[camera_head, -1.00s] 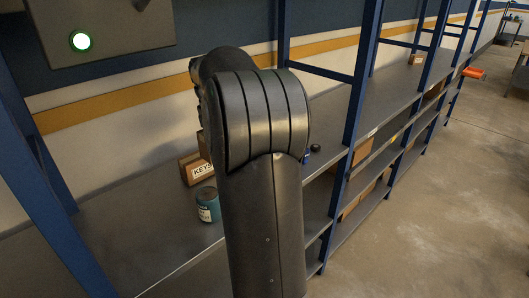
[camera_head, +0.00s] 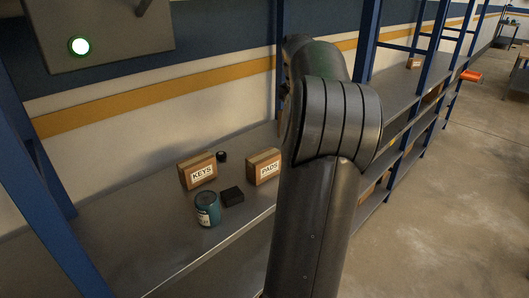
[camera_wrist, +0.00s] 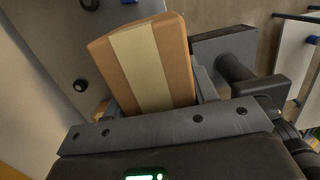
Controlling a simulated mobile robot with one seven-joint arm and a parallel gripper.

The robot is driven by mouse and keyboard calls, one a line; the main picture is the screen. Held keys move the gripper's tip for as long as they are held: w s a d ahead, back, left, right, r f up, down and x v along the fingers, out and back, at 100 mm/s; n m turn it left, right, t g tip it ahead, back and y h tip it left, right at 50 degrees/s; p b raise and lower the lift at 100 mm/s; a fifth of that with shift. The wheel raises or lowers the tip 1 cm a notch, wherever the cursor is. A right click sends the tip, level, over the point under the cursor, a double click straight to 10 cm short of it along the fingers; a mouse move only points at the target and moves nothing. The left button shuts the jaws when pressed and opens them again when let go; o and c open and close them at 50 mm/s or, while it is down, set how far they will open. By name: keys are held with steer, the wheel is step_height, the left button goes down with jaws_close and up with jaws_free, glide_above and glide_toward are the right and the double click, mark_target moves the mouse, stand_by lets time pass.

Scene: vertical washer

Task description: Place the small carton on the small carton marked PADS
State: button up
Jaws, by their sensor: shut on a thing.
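A small brown carton (camera_wrist: 146,65) with a pale tape stripe is held in my gripper (camera_wrist: 160,95) in the wrist view. The fingers are shut on its sides. The small carton marked PADS (camera_head: 264,167) stands on the metal shelf (camera_head: 130,235) in the head view, just left of my arm. My gripper and the held carton are hidden behind my arm in the head view.
Left of the PADS carton stand a carton marked KEYS (camera_head: 198,171), a small black round item (camera_head: 221,157), a black block (camera_head: 232,195) and a teal can (camera_head: 207,208). A blue upright (camera_head: 367,40) stands right of my arm. The shelf's left part is clear.

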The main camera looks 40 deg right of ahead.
steer(key=w+a+f, duration=0.1)
steer(key=w+f, duration=0.1)
steer(key=w, duration=0.1)
steer(key=w+a+f, duration=0.1)
steer(key=w+f, duration=0.1)
steer(key=w, duration=0.1)
steer(key=w+a+f, duration=0.1)
steer(key=w+f, duration=0.1)
steer(key=w, duration=0.2)
steer(key=shift+w+a+f, duration=0.1)
steer(key=shift+a+f, duration=0.2)
steer(key=shift+w+f, duration=0.1)
steer(key=shift+f, duration=1.9)
steer(key=shift+f, duration=0.2)
steer(key=o, duration=1.1)
step_height(320, 180, up, 12)
steer(key=a, duration=0.1)
steer(key=shift+a+r, duration=0.15)
steer(key=shift+a, duration=0.15)
